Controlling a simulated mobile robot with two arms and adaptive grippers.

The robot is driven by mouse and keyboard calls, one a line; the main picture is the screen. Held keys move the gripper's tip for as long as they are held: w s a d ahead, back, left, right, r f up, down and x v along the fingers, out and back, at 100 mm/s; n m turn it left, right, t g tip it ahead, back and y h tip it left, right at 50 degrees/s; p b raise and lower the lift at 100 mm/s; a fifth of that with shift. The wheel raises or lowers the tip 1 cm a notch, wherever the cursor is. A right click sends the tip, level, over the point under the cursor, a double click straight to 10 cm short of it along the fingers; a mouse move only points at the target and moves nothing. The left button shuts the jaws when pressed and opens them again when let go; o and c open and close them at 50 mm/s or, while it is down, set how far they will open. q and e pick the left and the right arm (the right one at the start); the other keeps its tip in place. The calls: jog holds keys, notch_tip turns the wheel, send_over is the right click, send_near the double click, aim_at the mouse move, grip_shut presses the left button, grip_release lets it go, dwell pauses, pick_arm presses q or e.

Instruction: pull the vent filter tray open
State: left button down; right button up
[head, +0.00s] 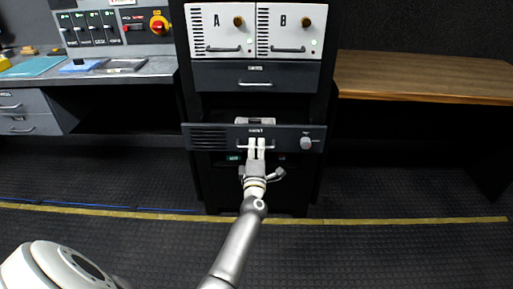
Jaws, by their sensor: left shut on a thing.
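The vent filter tray (208,138) is a dark grey drawer front low in the black equipment rack. It has vent slots at its left, a round grey knob (306,143) at its right and a light handle (271,147) in the middle. The front stands forward of the rack, and a light part shows behind its top edge. My left gripper (256,146) is shut on the handle, its pale fingers covering the handle's middle. My right gripper is not in view.
Above are a shut dark drawer (290,77) and two white modules marked A (217,25) and B (288,23). A grey bench (150,68) stands left and a wooden desk (420,80) right. The dark floor (400,190) in front is clear, with a yellow line.

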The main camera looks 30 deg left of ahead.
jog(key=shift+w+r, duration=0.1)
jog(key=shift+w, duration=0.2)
pick_arm(q)
jog(key=c, duration=1.5)
grip_release()
jog(key=v, duration=1.2)
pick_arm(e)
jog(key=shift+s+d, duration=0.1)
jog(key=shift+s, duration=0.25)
